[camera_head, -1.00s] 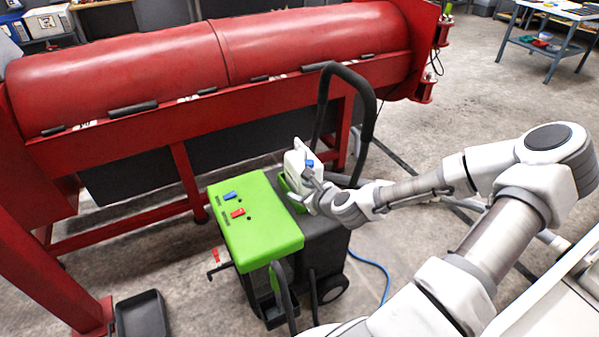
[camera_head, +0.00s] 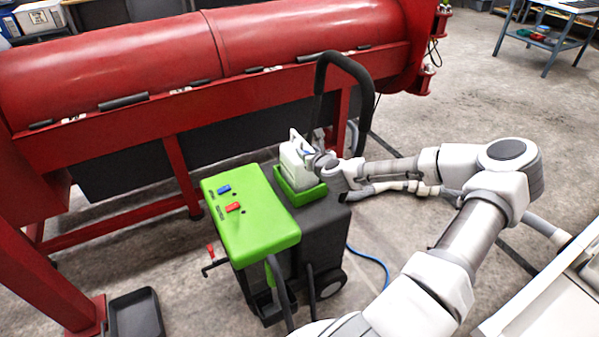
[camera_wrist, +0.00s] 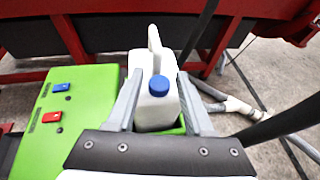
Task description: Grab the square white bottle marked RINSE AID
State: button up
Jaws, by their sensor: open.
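The white bottle (camera_head: 297,158) with a handle stands upright in a green tray (camera_head: 300,196) on the machine's dark top. In the wrist view the bottle (camera_wrist: 154,115) shows its blue cap facing me, and no label can be read. My gripper (camera_head: 318,159) is at the bottle's right side in the head view. In the wrist view my gripper (camera_wrist: 160,76) is open, with one finger on each side of the bottle. I cannot tell whether either finger touches it.
The green panel (camera_head: 245,220) with a blue switch and a red switch lies left of the bottle. A black push handle (camera_head: 366,85) rises behind it. A large red drum machine (camera_head: 215,60) stands beyond. Hoses and pipes lie on the floor to the right.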

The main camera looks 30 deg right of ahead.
aim_at(302, 142)
jog(key=shift+a+b+x, duration=0.2)
jog(key=shift+b+x, duration=0.85)
jog(key=shift+x, duration=1.85)
jog(key=shift+f, duration=0.1)
jog(key=shift+c, duration=0.2)
grip_shut()
jog(key=shift+w+r, duration=0.1)
jog(key=shift+r, duration=0.15)
